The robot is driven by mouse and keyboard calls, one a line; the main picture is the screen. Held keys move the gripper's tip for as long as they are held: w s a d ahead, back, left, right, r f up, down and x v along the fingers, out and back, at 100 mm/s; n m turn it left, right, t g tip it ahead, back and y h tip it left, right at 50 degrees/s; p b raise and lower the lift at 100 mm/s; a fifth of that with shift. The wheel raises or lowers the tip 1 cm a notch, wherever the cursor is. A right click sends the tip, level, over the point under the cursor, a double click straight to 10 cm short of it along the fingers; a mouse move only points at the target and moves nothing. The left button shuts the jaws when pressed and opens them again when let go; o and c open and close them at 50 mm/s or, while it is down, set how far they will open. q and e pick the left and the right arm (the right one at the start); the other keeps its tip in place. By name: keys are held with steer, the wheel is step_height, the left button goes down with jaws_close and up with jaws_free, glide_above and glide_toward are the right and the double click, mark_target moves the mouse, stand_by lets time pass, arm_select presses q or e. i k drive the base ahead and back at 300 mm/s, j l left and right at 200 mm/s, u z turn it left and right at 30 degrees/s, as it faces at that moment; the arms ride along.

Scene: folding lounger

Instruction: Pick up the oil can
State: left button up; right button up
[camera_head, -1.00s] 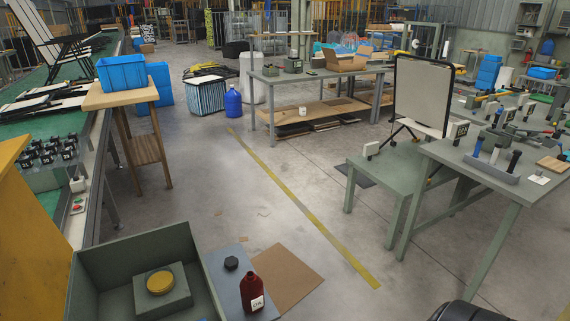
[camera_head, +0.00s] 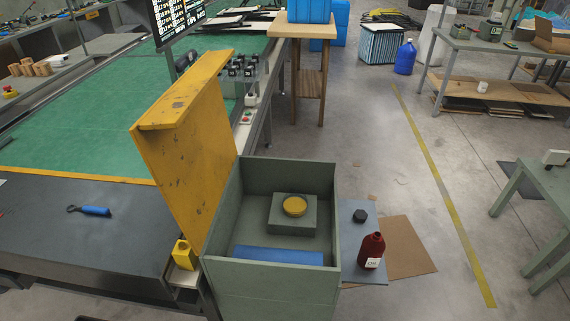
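The oil can (camera_head: 371,250) is a dark red bottle with a white label reading "Oil". It stands upright on a grey-blue panel (camera_head: 351,219) just right of an open grey-green box (camera_head: 268,266). Neither of my grippers shows in the head view.
The box holds a grey block with a yellow disc (camera_head: 294,206) and a blue piece (camera_head: 279,256). A yellow upright panel (camera_head: 185,150) and a conveyor table (camera_head: 80,120) are at left. Brown cardboard (camera_head: 408,248) lies right of the can.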

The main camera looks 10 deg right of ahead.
mark_target(372, 248)
steer(key=i+l+z, duration=0.1)
steer(key=z, duration=0.85)
steer(key=i+l+u, duration=0.1)
steer(key=u, duration=0.25)
steer(key=l+u, duration=0.25)
steer(key=u, duration=0.15)
steer(key=l+u, duration=0.35)
steer(key=i+j, duration=0.05)
steer(key=j, duration=0.05)
